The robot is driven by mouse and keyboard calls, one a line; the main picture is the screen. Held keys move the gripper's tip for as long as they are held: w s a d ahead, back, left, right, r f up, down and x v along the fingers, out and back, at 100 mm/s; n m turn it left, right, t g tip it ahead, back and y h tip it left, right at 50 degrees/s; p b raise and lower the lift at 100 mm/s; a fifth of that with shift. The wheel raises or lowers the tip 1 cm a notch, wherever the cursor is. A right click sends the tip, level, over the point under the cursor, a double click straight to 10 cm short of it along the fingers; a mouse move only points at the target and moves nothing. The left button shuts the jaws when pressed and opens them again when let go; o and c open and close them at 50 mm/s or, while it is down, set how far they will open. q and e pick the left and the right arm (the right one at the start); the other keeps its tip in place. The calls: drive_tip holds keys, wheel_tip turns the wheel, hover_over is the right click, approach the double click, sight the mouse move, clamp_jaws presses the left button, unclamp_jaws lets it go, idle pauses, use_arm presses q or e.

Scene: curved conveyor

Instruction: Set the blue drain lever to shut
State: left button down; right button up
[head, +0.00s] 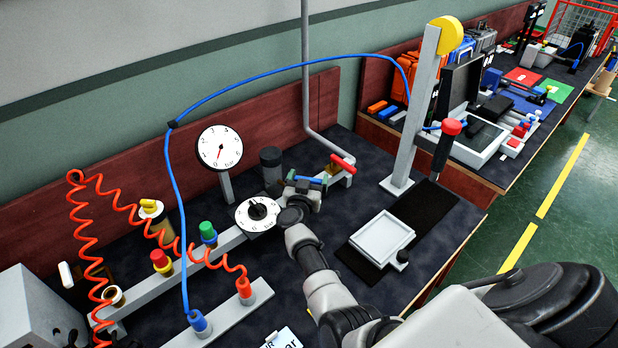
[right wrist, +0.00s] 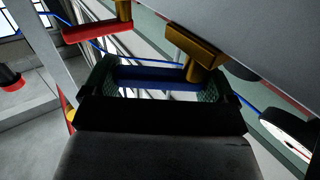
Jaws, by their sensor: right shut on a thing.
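The blue drain lever (head: 309,180) sits on a small valve at the right part of the grey pipe manifold (head: 225,245), between the black-and-white dial and the red lever (head: 343,163). My right gripper (head: 305,187) is at this lever. In the right wrist view the blue lever (right wrist: 155,77) lies between the two green-padded fingertips of the right gripper (right wrist: 160,85), beside a brass valve stem (right wrist: 195,55). The gripper is shut on it. The gripper partly hides the lever and valve in the head view, so I cannot tell the lever's exact setting. My left gripper is not in view.
The red lever also shows close by in the right wrist view (right wrist: 88,32). A dial (head: 257,213) and a round gauge (head: 219,148) stand left of my gripper. A white tray (head: 382,238) lies on a black mat to the right. A blue hose (head: 180,190) arches overhead.

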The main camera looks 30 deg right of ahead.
drive_tip(key=shift+a+m+g+h, duration=0.1)
drive_tip(key=shift+m+g+h, duration=0.2)
drive_tip(key=shift+g, duration=0.1)
drive_tip(key=shift+a+m+g+h, duration=0.1)
drive_tip(key=shift+m+g+h, duration=0.2)
drive_tip(key=shift+g, duration=0.1)
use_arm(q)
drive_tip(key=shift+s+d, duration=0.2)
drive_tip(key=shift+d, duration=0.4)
use_arm(e)
drive_tip(key=shift+s, duration=0.1)
drive_tip(key=o, duration=1)
drive_tip(key=shift+o, duration=0.2)
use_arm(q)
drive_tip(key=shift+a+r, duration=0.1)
